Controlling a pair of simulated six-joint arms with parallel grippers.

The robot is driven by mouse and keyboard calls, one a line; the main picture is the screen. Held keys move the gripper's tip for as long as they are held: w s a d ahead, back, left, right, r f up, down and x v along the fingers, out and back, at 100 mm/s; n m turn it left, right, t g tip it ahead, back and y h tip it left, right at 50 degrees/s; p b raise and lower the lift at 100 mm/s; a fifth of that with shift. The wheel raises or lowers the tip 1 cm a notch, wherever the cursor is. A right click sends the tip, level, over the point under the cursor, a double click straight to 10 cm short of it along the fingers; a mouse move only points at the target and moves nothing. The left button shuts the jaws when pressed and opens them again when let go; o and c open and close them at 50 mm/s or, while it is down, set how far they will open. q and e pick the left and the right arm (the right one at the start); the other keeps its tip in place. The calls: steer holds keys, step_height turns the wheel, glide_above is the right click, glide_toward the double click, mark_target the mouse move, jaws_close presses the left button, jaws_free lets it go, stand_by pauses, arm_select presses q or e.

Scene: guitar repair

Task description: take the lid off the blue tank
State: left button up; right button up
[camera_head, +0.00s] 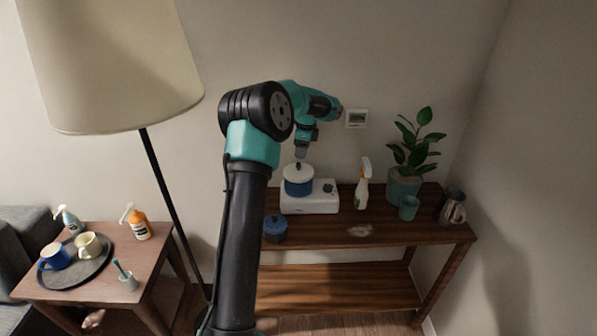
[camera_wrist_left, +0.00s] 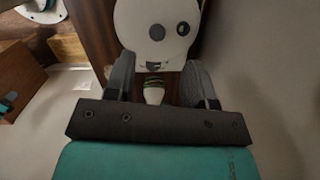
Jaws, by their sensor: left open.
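The blue tank (camera_head: 298,188) stands upright on a white base unit (camera_head: 310,205) on the dark wooden console table. Its white lid (camera_head: 298,172) sits on top, with a small dark knob in the middle. My left gripper (camera_head: 301,154) points down just above the lid. In the left wrist view my left gripper (camera_wrist_left: 157,70) has its two dark fingers apart. A white rounded surface with dark round spots, probably the lid (camera_wrist_left: 140,45), lies beyond the fingertips. I cannot tell whether they touch it. My right gripper is not in view.
A small blue jar (camera_head: 275,229) stands in front of the base unit. A spray bottle (camera_head: 363,184), a potted plant (camera_head: 404,187), a teal cup (camera_head: 408,208) and a metal jug (camera_head: 453,209) stand to the right. A floor lamp (camera_head: 112,60) rises at the left.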

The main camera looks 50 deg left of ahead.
mark_target(299, 168)
arm_select(q)
steer(key=shift+f, duration=0.55)
steer(key=shift+f, duration=0.1)
steer(key=shift+s+a+f, duration=0.1)
steer(key=shift+s+f, duration=0.05)
steer(key=shift+f, duration=0.65)
steer(key=shift+s+a+f, duration=0.1)
steer(key=shift+s+f, duration=0.05)
steer(key=shift+f, duration=0.7)
steer(key=shift+s+a+f, duration=0.1)
steer(key=shift+s+f, duration=0.05)
steer(key=shift+f, duration=0.65)
jaws_close()
steer(key=shift+r, duration=0.2)
